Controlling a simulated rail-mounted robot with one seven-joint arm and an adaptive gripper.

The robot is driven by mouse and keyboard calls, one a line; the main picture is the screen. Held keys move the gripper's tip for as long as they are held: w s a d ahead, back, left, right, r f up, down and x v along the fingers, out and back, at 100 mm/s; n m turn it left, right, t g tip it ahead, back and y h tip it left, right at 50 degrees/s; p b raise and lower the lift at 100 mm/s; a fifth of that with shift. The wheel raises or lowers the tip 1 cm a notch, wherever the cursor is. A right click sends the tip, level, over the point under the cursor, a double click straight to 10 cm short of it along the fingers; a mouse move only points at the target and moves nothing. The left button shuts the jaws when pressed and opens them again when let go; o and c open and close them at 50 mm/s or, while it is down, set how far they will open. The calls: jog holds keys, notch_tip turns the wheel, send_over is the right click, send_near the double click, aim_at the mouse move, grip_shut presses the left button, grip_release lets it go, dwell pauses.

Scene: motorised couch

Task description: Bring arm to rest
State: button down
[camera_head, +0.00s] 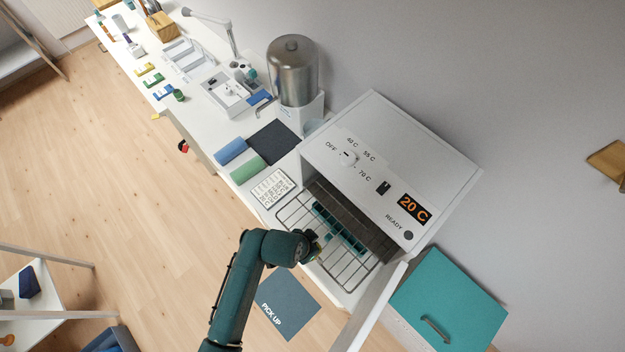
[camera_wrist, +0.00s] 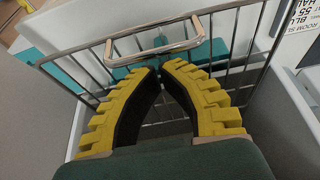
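My gripper (camera_head: 318,247) is low over the wire rack (camera_head: 289,212) that sticks out of the white heating cabinet (camera_head: 400,165). In the wrist view its yellow, dark-lined fingers (camera_wrist: 160,70) curve together, with their tips at or almost at contact and nothing visible between them. In the head view teal parts (camera_head: 340,228) show on the rack, partly under the cabinet's edge.
The cabinet's door (camera_head: 368,310) stands open at the right of the rack. A teal box (camera_head: 450,295) is at lower right.

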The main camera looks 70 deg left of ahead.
jog(key=p+v, duration=0.3)
jog(key=v, duration=0.5)
jog(key=shift+r, duration=0.2)
